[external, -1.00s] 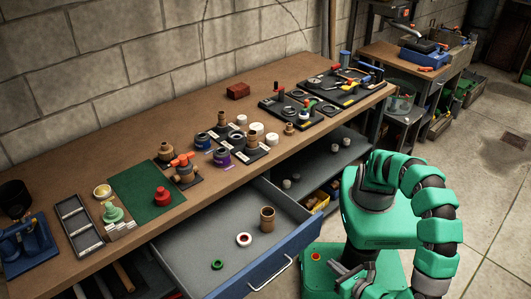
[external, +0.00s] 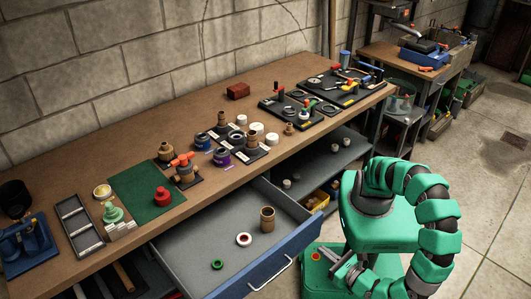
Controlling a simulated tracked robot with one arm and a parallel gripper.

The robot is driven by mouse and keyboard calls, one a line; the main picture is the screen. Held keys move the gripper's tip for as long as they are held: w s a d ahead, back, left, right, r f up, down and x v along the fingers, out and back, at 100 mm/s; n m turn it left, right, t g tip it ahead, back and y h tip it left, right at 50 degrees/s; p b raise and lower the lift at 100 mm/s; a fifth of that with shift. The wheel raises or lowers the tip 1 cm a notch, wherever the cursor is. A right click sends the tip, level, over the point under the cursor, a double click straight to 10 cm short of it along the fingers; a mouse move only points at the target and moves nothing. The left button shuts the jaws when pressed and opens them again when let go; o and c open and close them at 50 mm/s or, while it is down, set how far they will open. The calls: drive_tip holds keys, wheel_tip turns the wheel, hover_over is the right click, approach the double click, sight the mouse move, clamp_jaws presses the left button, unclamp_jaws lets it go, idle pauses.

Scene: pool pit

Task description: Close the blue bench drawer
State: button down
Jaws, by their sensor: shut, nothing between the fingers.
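The blue bench drawer (external: 290,248) is pulled out from under the wooden workbench, with its grey inside showing. Its pale bar handle (external: 270,274) is on the front face. Inside lie a brown cylinder (external: 267,219), a white ring (external: 244,240) and a green ring (external: 217,264). My gripper (external: 339,267) is grey, low in the picture and to the right of the drawer front. It is shut and empty, and looks apart from the drawer. My green arm curves down to it and partly hides the wrist.
The workbench top (external: 215,105) holds a green mat (external: 140,190), fittings and black tool trays. Concrete floor (external: 490,200) is open on the right.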

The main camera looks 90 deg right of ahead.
sight(307, 237)
drive_tip(key=shift+b+x, duration=0.7)
drive_tip(key=shift+x, duration=2)
drive_tip(key=shift+w, duration=0.1)
